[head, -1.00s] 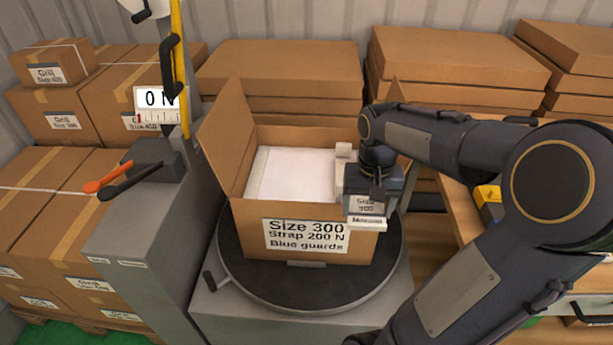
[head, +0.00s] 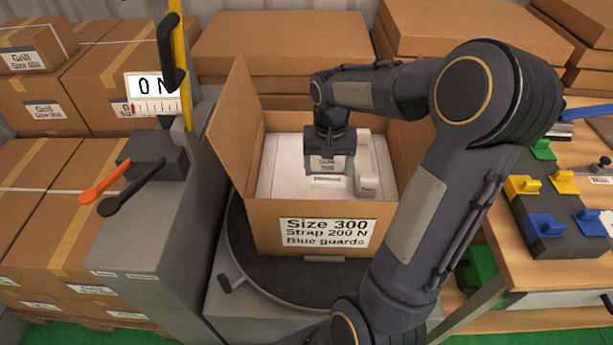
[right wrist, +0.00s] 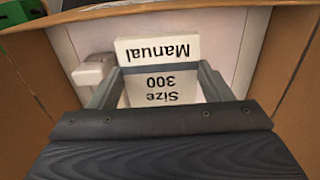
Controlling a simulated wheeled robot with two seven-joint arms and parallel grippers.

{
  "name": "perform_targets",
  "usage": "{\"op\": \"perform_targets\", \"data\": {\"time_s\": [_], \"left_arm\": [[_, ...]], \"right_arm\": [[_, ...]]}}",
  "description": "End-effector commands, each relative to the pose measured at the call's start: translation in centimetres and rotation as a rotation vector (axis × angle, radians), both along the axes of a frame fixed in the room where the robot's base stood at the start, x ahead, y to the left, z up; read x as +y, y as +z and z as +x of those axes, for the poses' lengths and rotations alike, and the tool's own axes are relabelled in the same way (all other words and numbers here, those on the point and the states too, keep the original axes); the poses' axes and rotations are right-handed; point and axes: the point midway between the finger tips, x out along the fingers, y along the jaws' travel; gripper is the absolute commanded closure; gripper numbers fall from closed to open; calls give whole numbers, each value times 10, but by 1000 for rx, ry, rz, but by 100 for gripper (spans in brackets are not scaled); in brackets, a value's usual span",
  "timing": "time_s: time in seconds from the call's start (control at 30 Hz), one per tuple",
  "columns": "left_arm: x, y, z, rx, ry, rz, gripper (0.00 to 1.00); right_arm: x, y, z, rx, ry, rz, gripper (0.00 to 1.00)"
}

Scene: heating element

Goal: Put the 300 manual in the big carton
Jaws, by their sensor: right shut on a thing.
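The big carton (head: 268,228) stands open with its left flap up and a label reading Size 300, Strap 200 N, Blue guards. A flat white item (head: 285,165) lies in it, with a small white block (head: 366,185) at its right. My right gripper (head: 328,172) is shut on the white 300 manual (head: 326,181), over the middle of the carton's opening. In the right wrist view, the manual (right wrist: 160,48) sits between the two fingers and reads Manual, Size 300 upside down. I cannot tell whether it touches the item below. My left gripper is out of view.
The carton rests on a round dark turntable (head: 270,285). A grey post with a 0 N display (head: 150,90) and orange and black handles stands at left. A workbench (head: 565,275) with yellow and blue blocks is at right. Stacked cartons fill the back.

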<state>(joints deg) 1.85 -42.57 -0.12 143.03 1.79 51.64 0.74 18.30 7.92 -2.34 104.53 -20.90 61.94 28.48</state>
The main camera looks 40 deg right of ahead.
Motion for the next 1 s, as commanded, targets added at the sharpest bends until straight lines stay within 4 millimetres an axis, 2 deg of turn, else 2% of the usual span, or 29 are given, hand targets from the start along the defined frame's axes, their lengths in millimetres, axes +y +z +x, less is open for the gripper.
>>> {"op": "perform_targets", "data": {"time_s": [0.03,0.1,0.2,0.37,0.57,0.8,1.0], "left_arm": [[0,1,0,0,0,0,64],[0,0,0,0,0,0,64],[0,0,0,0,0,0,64],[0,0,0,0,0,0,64],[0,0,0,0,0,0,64],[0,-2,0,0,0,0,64],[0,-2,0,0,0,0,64]], "right_arm": [[4,-6,13,4,4,1,52],[6,-20,26,6,3,1,52],[10,-38,41,4,2,1,52],[13,-56,57,-1,1,-1,52],[15,-67,65,1,0,-1,52],[15,-97,66,1,-1,-1,52],[15,-97,66,-2,-1,-1,52]]}}
